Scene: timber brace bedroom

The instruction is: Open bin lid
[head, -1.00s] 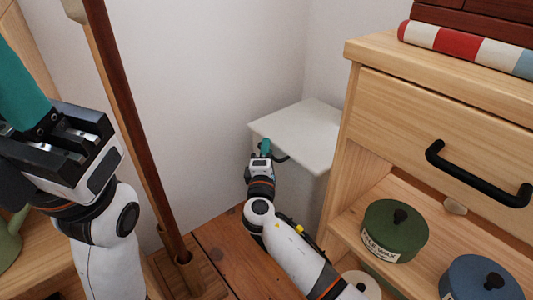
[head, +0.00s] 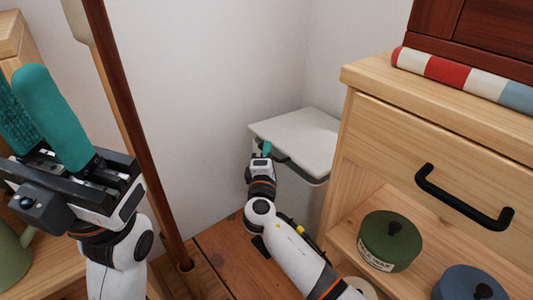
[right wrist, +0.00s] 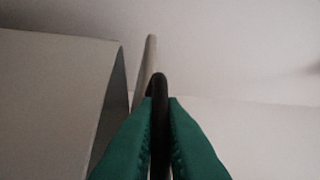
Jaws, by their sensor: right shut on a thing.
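The bin (head: 297,195) is a pale grey box in the corner, with a flat whitish lid (head: 300,130) on top. A dark line shows under the lid's front edge; I cannot tell how far the lid is raised. A black handle (head: 282,160) sits at the lid's front left. My right gripper (head: 263,150) is there, its teal fingers shut on the handle. In the right wrist view, the fingers pinch the dark handle (right wrist: 158,92) from both sides. My left gripper (head: 38,95) is raised at the far left, its teal fingers apart and empty.
A wooden drawer cabinet (head: 395,140) stands close to the bin's right, with a green tin (head: 388,243) and a blue tin (head: 468,283) on its shelf. A dark wooden pole (head: 128,130) stands between my arms. White walls (head: 215,80) close in behind the bin.

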